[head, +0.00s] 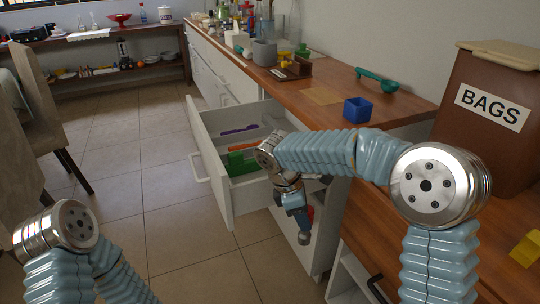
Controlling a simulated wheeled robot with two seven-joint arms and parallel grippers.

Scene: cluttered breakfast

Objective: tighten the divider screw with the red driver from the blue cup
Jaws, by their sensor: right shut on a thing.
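The open drawer (224,202) juts out from the counter on the left of my right arm. Inside it are dividers, a green piece (238,163) and a purple item (239,129). I cannot make out the divider screw. The blue cup (357,111) stands on the counter and nothing sticks out of it. My right gripper (301,236) points down beside the drawer's near side, outside it, and is shut. A small red part, apparently the red driver (310,214), shows at the gripper; most of it is hidden. My left gripper is out of view.
The counter (330,93) holds a teal scoop (377,79), a grey pot (264,52) and several bottles at the back. A brown BAGS bin (489,105) and yellow block (526,249) are at right. A chair (43,110) is at left; the floor between is clear.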

